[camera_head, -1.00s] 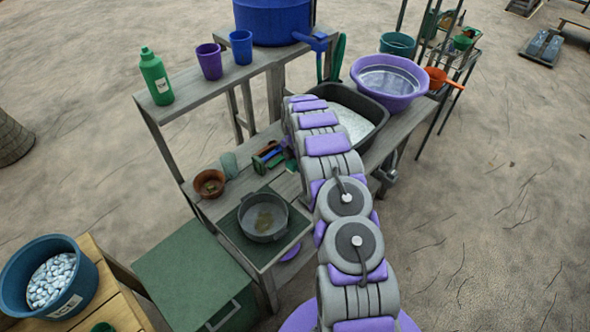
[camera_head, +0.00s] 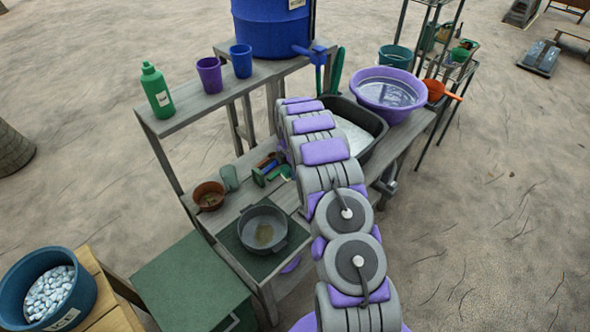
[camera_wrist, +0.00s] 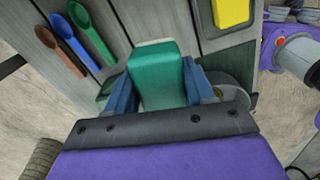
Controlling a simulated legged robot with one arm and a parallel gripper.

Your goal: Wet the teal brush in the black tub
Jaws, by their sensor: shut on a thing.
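The teal brush (camera_wrist: 155,75) fills the middle of the wrist view. My gripper (camera_wrist: 158,88) is shut on it, with a blue finger on either side. The brush is above the grey plank worktop; I cannot tell how high. The black tub (camera_head: 381,124) stands at the back right of the worktop in the head view, holding something pale and shiny. My arm covers the tub's left part and hides my gripper and the brush in that view. I cannot make out the tub in the wrist view.
Brown, blue and green spoons (camera_wrist: 90,35) lie beside the brush, and a yellow block (camera_wrist: 230,12) lies to the right. A purple basin of water (camera_head: 388,92) adjoins the tub. A grey pan (camera_head: 263,230) and a brown pot (camera_head: 209,195) stand nearer on the worktop.

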